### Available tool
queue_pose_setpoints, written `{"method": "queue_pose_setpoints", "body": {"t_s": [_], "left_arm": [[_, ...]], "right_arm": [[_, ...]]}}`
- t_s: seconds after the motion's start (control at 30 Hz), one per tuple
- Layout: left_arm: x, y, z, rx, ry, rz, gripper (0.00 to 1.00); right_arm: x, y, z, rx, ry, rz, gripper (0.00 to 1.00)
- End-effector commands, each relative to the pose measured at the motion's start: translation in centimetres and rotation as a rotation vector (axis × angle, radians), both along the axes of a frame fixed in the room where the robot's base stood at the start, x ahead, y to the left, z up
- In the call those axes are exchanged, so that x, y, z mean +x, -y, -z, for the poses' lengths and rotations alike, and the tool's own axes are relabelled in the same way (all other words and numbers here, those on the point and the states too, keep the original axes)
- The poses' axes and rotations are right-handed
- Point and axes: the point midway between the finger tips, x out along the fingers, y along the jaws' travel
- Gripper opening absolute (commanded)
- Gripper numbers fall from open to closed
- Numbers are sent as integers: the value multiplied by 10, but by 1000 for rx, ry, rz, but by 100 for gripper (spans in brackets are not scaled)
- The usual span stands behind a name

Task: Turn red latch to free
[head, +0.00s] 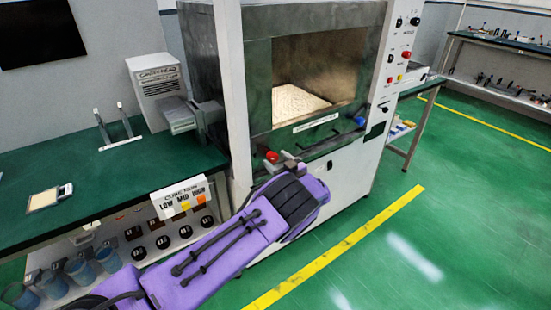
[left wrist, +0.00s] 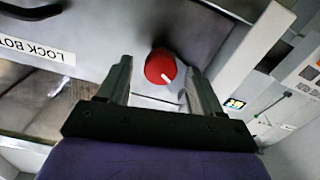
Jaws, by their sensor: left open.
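The red latch (head: 272,157) is a round red knob on the front of the microwave generator (head: 255,105), below the left of its opening. In the left wrist view the red latch (left wrist: 160,67) shows a short white mark pointing to the lower right. My left gripper (head: 283,161) is open at the latch. In the wrist view its two fingers (left wrist: 158,72) stand on either side of the knob, with gaps visible. Whether they touch it cannot be told. My right gripper is not in view.
A blue knob (head: 360,121) sits at the right of the same front, with a label strip (head: 316,123) between. The chamber is open above. A green-topped bench (head: 90,180) with a sign (head: 180,196) stands left. Green floor (head: 440,240) is clear at right.

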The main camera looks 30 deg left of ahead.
Motion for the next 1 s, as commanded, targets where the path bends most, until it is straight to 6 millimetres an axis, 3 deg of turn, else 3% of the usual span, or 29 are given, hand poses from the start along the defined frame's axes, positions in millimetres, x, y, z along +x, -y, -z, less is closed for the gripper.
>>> {"method": "queue_pose_setpoints", "body": {"t_s": [0.13,0.37,0.57,1.0], "left_arm": [[4,-12,0,0,-1,0,66],[5,-13,1,1,-1,1,66],[5,-13,1,1,-1,1,9],[5,-13,3,-31,74,2,9]], "right_arm": [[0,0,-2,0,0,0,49],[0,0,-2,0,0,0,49],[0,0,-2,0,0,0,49],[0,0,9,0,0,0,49]]}}
